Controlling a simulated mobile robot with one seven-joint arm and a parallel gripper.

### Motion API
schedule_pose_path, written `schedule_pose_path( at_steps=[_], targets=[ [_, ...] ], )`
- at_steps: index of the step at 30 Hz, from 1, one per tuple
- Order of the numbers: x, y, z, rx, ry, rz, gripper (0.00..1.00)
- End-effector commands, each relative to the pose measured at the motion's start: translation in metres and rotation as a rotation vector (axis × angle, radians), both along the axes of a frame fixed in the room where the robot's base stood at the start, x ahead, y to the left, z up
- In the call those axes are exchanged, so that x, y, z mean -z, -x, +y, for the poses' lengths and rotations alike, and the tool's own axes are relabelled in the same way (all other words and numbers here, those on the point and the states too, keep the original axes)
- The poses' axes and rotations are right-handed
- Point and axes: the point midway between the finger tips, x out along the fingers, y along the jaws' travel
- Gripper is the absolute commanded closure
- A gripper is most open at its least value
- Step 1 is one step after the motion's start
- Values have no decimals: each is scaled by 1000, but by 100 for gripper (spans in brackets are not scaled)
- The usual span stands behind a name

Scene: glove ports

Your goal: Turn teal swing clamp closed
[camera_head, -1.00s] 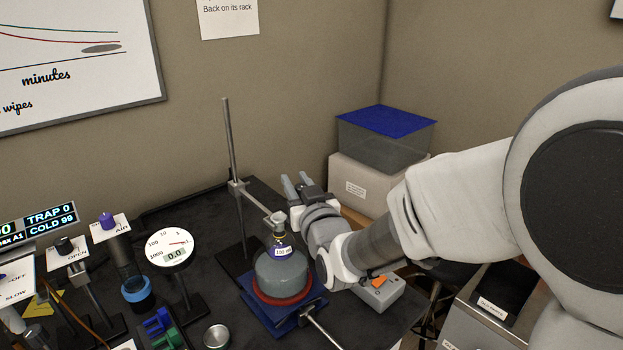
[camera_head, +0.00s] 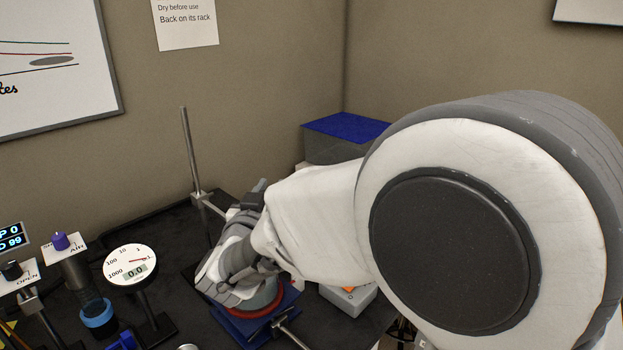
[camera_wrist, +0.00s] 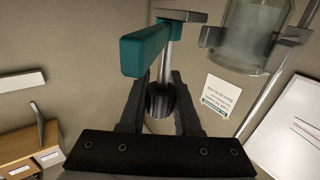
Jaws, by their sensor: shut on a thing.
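The teal clamp arm (camera_wrist: 145,49) shows in the wrist view, tilted, just beyond my fingertips and left of a thin metal rod (camera_wrist: 165,60). The rod runs from a grey piece at the top of the view to a dark ribbed knob (camera_wrist: 160,101). My gripper (camera_wrist: 160,88) is shut on this knob, one finger on each side. The teal arm passes close above the left finger; I cannot tell whether they touch. In the head view my own arm hides the clamp and most of the gripper.
A glass vessel (camera_wrist: 253,33) in a grey holder is close on the right in the wrist view. In the head view a blue stand (camera_head: 243,329), a metal post (camera_head: 190,150), a round gauge (camera_head: 131,265) and a blue-lidded box (camera_head: 345,128) stand around my arm.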

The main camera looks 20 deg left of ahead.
Motion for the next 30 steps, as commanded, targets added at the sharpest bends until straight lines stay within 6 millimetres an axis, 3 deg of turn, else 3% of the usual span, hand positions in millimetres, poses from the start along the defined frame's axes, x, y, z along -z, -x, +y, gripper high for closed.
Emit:
schedule_pose_path(
  at_steps=[18,30],
  targets=[
    [-3,2,-16,565,0,-1,100],
    [-1,5,-22,785,-1,-1,100]
  ],
)
